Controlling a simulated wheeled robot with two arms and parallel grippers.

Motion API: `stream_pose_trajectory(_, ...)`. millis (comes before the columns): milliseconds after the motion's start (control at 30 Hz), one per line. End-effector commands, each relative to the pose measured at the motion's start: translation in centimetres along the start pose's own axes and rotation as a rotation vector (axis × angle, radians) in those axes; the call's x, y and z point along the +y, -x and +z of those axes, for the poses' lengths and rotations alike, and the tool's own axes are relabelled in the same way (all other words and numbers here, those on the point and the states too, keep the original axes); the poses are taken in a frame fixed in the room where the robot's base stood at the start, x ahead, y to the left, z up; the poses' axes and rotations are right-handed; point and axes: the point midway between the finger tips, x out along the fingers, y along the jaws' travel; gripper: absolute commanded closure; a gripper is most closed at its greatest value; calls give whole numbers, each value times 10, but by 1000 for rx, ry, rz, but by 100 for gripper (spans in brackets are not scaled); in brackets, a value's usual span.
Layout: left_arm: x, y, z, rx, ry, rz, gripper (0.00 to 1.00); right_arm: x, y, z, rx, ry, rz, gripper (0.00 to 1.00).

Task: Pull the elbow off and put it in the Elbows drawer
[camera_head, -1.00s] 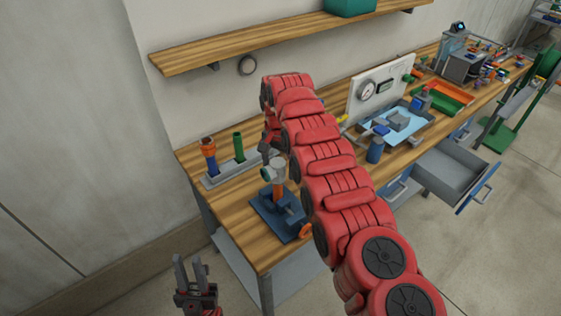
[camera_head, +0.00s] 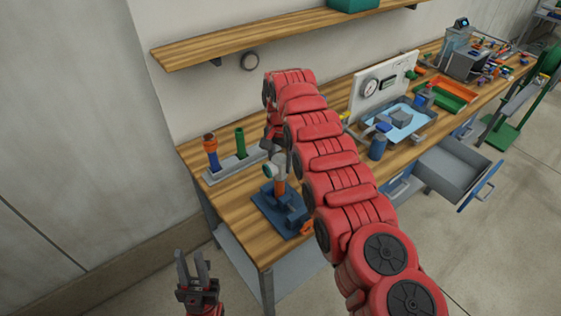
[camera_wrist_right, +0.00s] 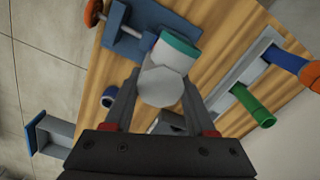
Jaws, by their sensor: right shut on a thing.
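The elbow (camera_head: 280,165) is a light grey fitting with a teal ring, above an orange and blue upright on the blue vise (camera_head: 268,211). In the wrist view the elbow (camera_wrist_right: 162,84) sits between the fingers of my right gripper (camera_wrist_right: 158,104), which is shut on it. I cannot tell whether the elbow still touches the upright. In the head view my right gripper (camera_head: 274,148) is partly hidden by its own red arm. My left gripper (camera_head: 192,268) is open and empty, off the bench's front left. A grey drawer with a blue front (camera_head: 481,184) stands open at right; no label is readable.
A grey rack (camera_head: 222,174) with blue and green tubes stands left of the vise. A blue cup (camera_head: 377,149), a blue tray (camera_head: 400,127) and a gauge panel (camera_head: 386,83) are further right. A wooden shelf (camera_head: 260,37) runs above the bench.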

Motion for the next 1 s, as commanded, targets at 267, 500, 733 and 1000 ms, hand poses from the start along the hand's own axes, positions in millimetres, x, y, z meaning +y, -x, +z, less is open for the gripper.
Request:
stream_pose_trajectory(267, 0, 0, 0, 0, 0, 0, 72, 0, 0, 0, 0, 0, 0, 100)
stream_pose_trajectory(500, 0, 0, 0, 0, 0, 0, 72, 0, 1, 0, 0, 0, 0, 100)
stream_pose_trajectory(733, 0, -1, 0, 0, 0, 0, 72, 0, 3, 0, 1, 0, -1, 100)
stream_pose_trajectory(1000, 0, -7, -1, 0, 0, 0, 72, 0, 12, 0, 1, 0, -1, 100)
